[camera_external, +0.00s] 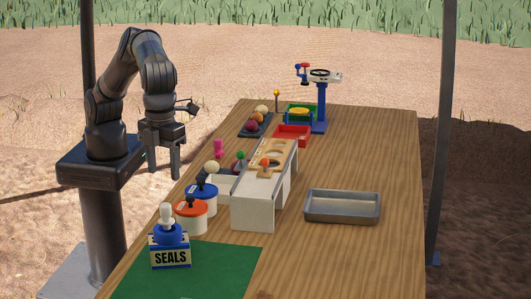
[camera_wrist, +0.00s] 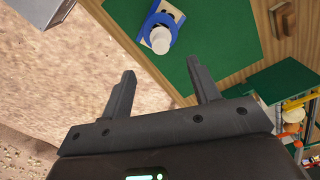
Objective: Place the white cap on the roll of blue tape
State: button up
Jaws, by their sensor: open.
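A white, knob-shaped piece (camera_external: 166,213), which looks like the white cap, stands upright over a blue ring-like piece (camera_external: 168,237), which looks like the roll of blue tape, at the SEALS box (camera_external: 170,257). In the wrist view the white piece (camera_wrist: 160,40) overlaps the blue piece (camera_wrist: 147,27); I cannot tell whether it rests on it or rises through it. My gripper (camera_external: 165,172) is open and empty, left of the table's edge and above its height. Its two spread fingers show in the wrist view (camera_wrist: 161,84), with the white piece beyond them.
Blue-lidded (camera_external: 203,199) and orange-lidded (camera_external: 190,215) tubs stand behind the box. A white stand (camera_external: 254,211) rises right of them, and a metal tray (camera_external: 342,221) lies farther right. The green mat (camera_external: 210,277) and the table's front right are largely clear.

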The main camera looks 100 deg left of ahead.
jog(key=a+r+n+t, duration=0.1)
jog(key=a+r+n, duration=0.3)
jog(key=a, duration=0.7)
jog(key=a+r+n+t, duration=0.1)
jog(key=a+r+n, duration=0.3)
jog(key=a, duration=0.7)
jog(key=a+r+n+t, duration=0.1)
jog(key=a+r+n, duration=0.1)
jog(key=a+r, duration=0.65)
jog(key=s+a+f+n+t, duration=0.1)
jog(key=s+a+f+n, duration=0.2)
jog(key=s+a, duration=0.3)
jog(key=s+a+f+n, duration=0.4)
jog(key=s+a+n, duration=0.1)
jog(key=a, duration=0.8)
jog(key=s+a+f+n+t, duration=0.1)
jog(key=s+a+f+n, duration=0.2)
jog(key=s+a, duration=0.5)
jog(key=shift+a+f+n+t, duration=0.3)
jog(key=shift+a+f+n, duration=0.1)
jog(key=shift+a+n, duration=0.35)
